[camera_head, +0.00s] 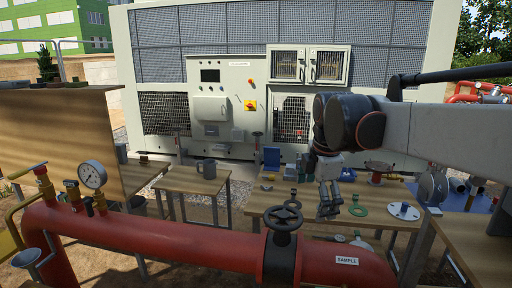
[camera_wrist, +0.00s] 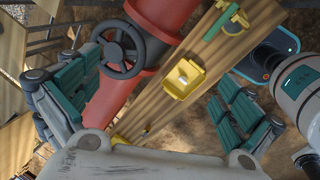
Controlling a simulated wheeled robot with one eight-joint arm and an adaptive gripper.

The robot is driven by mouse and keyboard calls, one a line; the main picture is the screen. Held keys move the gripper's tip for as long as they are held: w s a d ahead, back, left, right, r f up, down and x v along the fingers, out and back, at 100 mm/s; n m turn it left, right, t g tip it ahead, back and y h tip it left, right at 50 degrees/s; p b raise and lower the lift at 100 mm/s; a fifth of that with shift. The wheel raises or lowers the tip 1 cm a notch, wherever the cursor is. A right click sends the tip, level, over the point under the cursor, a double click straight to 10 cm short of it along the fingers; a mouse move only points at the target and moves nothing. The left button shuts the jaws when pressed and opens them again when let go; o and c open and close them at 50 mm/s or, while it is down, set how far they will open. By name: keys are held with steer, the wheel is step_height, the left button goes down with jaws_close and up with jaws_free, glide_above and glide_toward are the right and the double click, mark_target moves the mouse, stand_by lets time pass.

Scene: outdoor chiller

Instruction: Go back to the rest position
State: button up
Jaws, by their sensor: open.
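My gripper (camera_head: 329,196) hangs from my arm, which reaches in from the right in the head view. It is over the middle table with its fingers pointing down. In the wrist view my gripper (camera_wrist: 150,110) shows its two green-padded fingers wide apart, with nothing between the pads. Below and between them are a red pipe (camera_wrist: 112,98) with a dark handwheel (camera_wrist: 130,50) and a wooden surface with a yellow part (camera_wrist: 184,78). No object is held.
The red pipe (camera_head: 160,232) with a black valve wheel (camera_head: 283,222) and a gauge (camera_head: 92,175) crosses the front. Tables with a grey mug (camera_head: 207,168), flanges (camera_head: 403,211) and small parts stand behind it. A large chiller (camera_head: 165,60) fills the back. A wooden panel (camera_head: 60,140) stands left.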

steer(key=s+d+f+m+t+b, duration=0.2)
steer(key=s+f+m+b, duration=0.1)
steer(key=s+f+m, duration=0.6)
steer(key=s+d+f+m+t+b, duration=0.2)
steer(key=s+f+m, duration=0.7)
steer(key=s, duration=0.5)
steer(key=d+m+b, duration=0.1)
steer(key=m+b, duration=0.1)
steer(key=shift+s+b, duration=0.15)
steer(key=shift+b, duration=0.15)
